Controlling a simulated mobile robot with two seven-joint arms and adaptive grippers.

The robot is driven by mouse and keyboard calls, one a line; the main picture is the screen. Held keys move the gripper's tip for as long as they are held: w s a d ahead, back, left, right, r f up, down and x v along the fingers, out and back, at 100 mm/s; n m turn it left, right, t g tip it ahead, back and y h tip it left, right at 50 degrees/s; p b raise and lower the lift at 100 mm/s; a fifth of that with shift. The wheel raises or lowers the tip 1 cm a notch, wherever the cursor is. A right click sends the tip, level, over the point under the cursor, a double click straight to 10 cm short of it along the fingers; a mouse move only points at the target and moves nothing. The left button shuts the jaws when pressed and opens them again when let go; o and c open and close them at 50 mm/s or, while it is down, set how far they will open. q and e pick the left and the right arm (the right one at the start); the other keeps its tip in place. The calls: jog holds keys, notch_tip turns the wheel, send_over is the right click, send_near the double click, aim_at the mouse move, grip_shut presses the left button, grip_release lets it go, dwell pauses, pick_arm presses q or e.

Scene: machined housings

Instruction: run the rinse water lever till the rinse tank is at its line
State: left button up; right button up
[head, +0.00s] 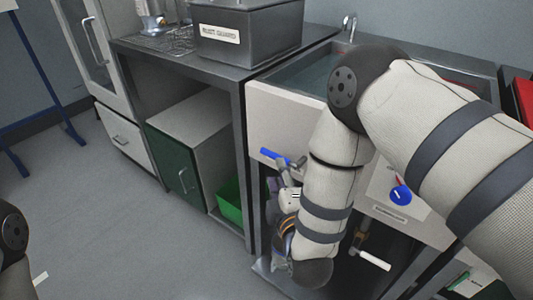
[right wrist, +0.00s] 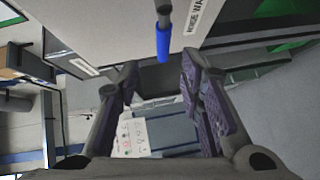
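The rinse tank (head: 268,100) is a metal basin in the right-hand counter, with water (head: 312,72) showing in it. My arm hides much of it, and I cannot tell the level against a line. The blue-gripped lever (head: 275,157) sticks out from the pale front panel. In the right wrist view the lever (right wrist: 163,42) comes down from the top beside a partly readable, upside-down label ending in "WA" (right wrist: 195,17). My right gripper (head: 280,187) is just below the lever. Its fingers are apart and empty in the right wrist view (right wrist: 160,85). My left gripper is out of view.
A blue round knob (head: 402,195) and a white-handled valve (head: 375,260) are right of my arm. A grey lidded box (head: 247,35) stands on the left bench. A green bin (head: 230,202) sits below it.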

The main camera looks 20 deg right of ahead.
aim_at(273, 156)
jog(key=w, duration=0.3)
jog(key=w+f, duration=0.1)
jog(key=w, duration=0.1)
jog(key=w+d+b, duration=0.1)
jog(key=w, duration=0.2)
jog(key=shift+w+f, duration=0.35)
jog(key=shift+f, duration=0.05)
jog(key=shift+w+r, duration=0.1)
jog(key=shift+w, duration=0.2)
jog(key=shift+c, duration=0.6)
grip_shut()
